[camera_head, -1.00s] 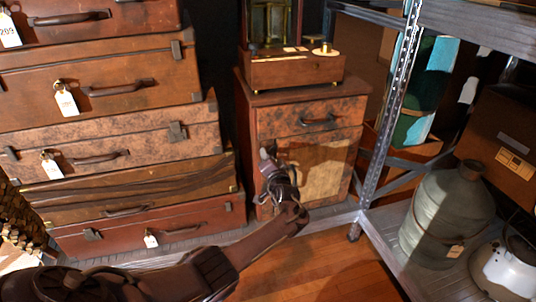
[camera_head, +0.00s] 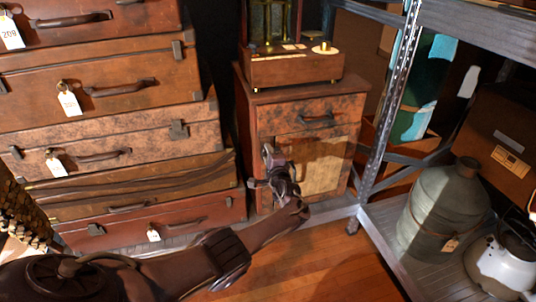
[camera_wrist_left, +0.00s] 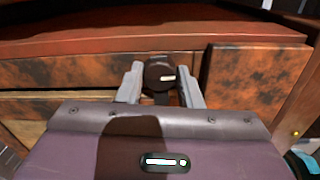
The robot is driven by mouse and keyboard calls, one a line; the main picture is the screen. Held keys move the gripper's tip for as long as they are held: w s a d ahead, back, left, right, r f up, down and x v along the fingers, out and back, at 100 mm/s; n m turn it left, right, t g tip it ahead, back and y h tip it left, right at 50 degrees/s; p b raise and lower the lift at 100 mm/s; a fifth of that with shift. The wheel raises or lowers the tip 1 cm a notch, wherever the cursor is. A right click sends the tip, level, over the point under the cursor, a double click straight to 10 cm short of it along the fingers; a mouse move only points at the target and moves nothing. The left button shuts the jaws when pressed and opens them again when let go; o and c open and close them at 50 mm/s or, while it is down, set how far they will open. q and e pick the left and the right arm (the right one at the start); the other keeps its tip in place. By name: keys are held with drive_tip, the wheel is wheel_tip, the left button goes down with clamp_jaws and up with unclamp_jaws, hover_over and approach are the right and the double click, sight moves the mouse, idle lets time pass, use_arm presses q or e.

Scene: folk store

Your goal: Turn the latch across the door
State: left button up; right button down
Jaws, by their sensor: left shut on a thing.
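A small wooden cabinet (camera_head: 265,95) has a drawer above a door with a pale panel (camera_head: 325,178). My left gripper (camera_head: 267,152) is at the upper left of the door. In the left wrist view, the fingers of my left gripper (camera_wrist_left: 161,82) are shut on the dark round latch (camera_wrist_left: 160,72), one finger on each side. The latch is hidden behind the gripper in the head view. The door looks closed. My right gripper is in neither view.
A stack of suitcases (camera_head: 110,90) stands left of the cabinet. A brass-and-wood device (camera_head: 290,68) sits on top of it. A metal shelf (camera_head: 385,120) with a large grey can (camera_head: 440,205) is on the right. Bare wood floor (camera_head: 330,265) lies in front.

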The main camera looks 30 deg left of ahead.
use_arm(q)
drive_tip(key=shift+d+m, duration=0.1)
drive_tip(key=shift+m, duration=0.2)
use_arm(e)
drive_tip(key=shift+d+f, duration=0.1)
use_arm(q)
drive_tip(key=o, duration=0.7)
drive_tip(key=p+v, duration=0.4)
drive_tip(key=v, duration=0.3)
drive_tip(key=shift+s+d, duration=0.2)
drive_tip(key=shift+d, duration=0.1)
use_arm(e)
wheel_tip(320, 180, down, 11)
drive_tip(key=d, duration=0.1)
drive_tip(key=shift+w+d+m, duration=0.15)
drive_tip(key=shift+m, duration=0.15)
